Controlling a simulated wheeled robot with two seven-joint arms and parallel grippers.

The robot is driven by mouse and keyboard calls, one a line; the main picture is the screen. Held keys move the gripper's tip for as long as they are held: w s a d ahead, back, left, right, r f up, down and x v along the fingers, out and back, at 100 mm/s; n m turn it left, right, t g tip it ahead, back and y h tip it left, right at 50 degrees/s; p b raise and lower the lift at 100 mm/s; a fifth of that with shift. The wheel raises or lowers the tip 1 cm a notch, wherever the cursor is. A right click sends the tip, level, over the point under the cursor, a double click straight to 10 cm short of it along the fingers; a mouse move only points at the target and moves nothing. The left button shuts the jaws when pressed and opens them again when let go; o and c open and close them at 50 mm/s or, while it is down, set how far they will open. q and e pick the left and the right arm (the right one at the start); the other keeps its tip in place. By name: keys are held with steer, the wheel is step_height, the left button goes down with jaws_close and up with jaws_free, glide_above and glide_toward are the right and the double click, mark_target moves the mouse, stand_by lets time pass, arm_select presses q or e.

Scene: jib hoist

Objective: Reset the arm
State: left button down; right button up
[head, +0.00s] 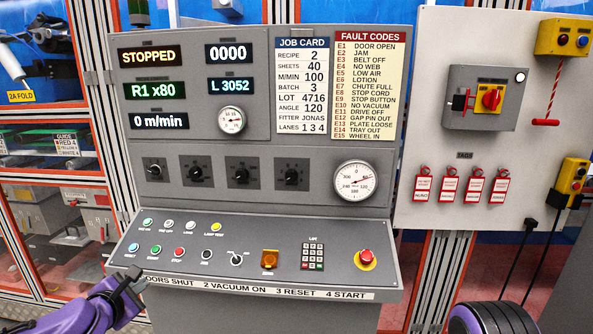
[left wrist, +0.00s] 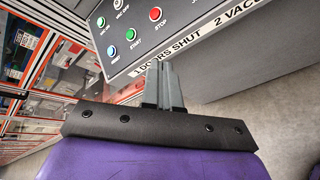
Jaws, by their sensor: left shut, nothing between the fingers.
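My left gripper (head: 136,283) is at the lower left of the grey console, near its front edge. Its fingers are shut together and empty in the left wrist view (left wrist: 165,88), with the tips by the printed front strip. The blue reset button (head: 133,247) is at the left end of the lower button row, above and apart from the gripper. It also shows in the left wrist view (left wrist: 114,50), beyond the fingertips. The green start button (head: 156,250) and red stop button (head: 179,252) are to its right. My right gripper is not in view.
The display (head: 148,57) reads STOPPED, and another (head: 158,121) reads 0 m/min. A red emergency button (head: 366,257) is at the panel's right. A white board (head: 437,120) with a red-handled switch and red tags stands at the right. Shelving lines the left.

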arm_select(q)
steer(key=s+d+f+m+g+b, duration=0.1)
steer(key=s+d+f+m+g, duration=0.35)
steer(key=f, duration=0.75)
steer(key=s+d+f+m+g+b, duration=0.1)
steer(key=s+d+f+m+g, duration=0.1)
steer(key=s+d+f+m, duration=0.7)
steer(key=s+a+f+m+g+y+b, duration=0.1)
steer(key=s+a+f+m, duration=0.2)
steer(key=s+f, duration=0.4)
steer(key=s+a+f+m+g+y, duration=0.1)
steer(key=s+a+f+m+g, duration=0.1)
steer(key=s+f, duration=0.6)
steer(key=s+a+m, duration=0.1)
steer(key=s+a, duration=0.1)
steer(key=s, duration=0.4)
steer(key=shift+s+a+y+b, duration=0.2)
steer(key=shift+s+y+b, duration=0.15)
steer(key=shift+s+y, duration=0.05)
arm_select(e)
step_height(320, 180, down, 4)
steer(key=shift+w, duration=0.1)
arm_select(q)
steer(key=shift+f+g, duration=0.1)
steer(key=shift+g, duration=0.15)
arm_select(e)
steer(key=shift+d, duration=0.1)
